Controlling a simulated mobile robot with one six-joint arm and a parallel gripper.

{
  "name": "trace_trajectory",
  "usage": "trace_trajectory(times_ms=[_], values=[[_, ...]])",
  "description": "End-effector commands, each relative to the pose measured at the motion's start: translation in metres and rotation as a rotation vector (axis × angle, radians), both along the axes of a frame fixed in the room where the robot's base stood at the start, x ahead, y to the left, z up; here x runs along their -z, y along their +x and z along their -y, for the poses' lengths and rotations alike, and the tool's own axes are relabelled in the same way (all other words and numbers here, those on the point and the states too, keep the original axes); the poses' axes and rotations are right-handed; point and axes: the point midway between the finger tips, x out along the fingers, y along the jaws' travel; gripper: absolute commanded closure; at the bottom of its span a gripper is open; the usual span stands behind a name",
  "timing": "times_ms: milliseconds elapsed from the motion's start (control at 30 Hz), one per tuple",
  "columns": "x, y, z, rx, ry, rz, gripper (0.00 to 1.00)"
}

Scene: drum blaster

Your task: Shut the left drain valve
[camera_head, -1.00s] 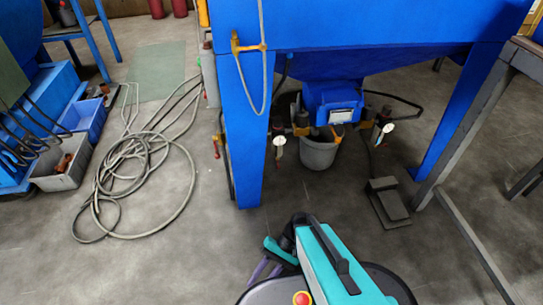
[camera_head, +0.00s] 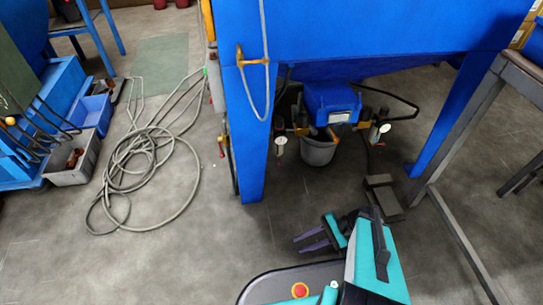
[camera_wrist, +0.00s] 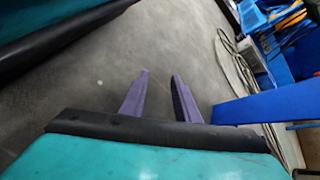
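Under the blue blaster hopper, a left filter-regulator with a white gauge (camera_head: 280,141) hangs beside the blue front leg. A matching right unit with a gauge (camera_head: 384,128) hangs on the other side. The drain valve parts below them are too small to make out their handle positions. A red-handled fitting (camera_head: 222,146) also shows just left of the leg. My gripper (camera_head: 303,242) is low in front of the hopper, right of the leg and apart from the valves. Its purple fingers point left in the head view. In the wrist view the gripper (camera_wrist: 161,78) is open and empty over bare floor.
The blue leg (camera_head: 253,160) stands left of my gripper. A grey bucket (camera_head: 319,152) sits under the hopper. A foot pedal (camera_head: 384,195) is on the floor to the right. A coiled hose (camera_head: 150,165) lies at left. Bare floor separates the gripper from the leg.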

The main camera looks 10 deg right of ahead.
Motion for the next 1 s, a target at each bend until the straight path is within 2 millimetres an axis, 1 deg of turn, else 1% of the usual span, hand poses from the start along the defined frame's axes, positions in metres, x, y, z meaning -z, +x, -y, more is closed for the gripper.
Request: trace_trajectory(times_ms=[33,167,300,367,567,867,967,1000], values=[[-0.004,0.005,0.014,0.043,0.009,-0.001,0.71],[-0.008,0.013,0.043,0.145,0.032,-0.002,0.71],[-0.012,0.021,0.077,0.261,0.061,-0.005,0.71],[-0.013,0.024,0.092,0.312,0.075,-0.007,0.71],[-0.017,0.03,0.145,0.487,0.127,-0.012,0.71],[-0.023,0.03,0.238,0.773,0.23,-0.02,0.71],[-0.024,0.026,0.272,0.876,0.276,-0.024,0.71],[-0.024,0.024,0.286,0.917,0.297,-0.025,0.71]])
